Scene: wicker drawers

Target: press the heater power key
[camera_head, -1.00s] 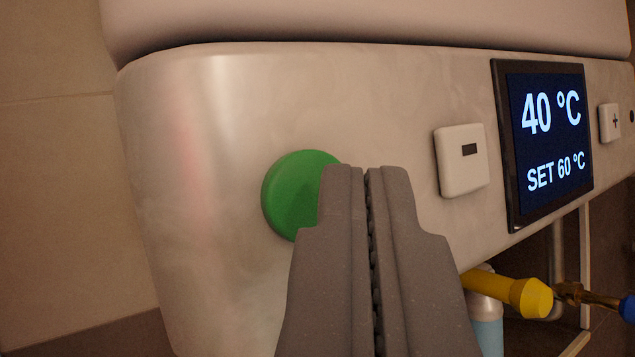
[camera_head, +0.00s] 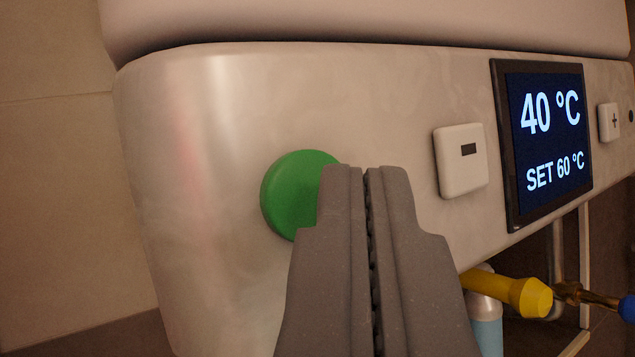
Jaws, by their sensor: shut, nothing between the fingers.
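The heater panel (camera_head: 225,110) fills most of the view, pale and metallic with a rounded left end. A round green key (camera_head: 290,195) sits on its left part; it carries no readable label. My gripper (camera_head: 366,170) is shut and empty, its tips pointing at the panel just right of the green key. The left finger hides the key's lower right part. I cannot tell whether the tips touch the key or the panel. The display (camera_head: 545,140) is lit and reads 40 °C, SET 60 °C.
A white minus key (camera_head: 461,160) lies between my gripper and the display. A white plus key (camera_head: 609,122) is right of the display. Below the panel are a yellow pipe fitting (camera_head: 510,291) and a blue one (camera_head: 627,308). A tiled wall (camera_head: 60,180) is at left.

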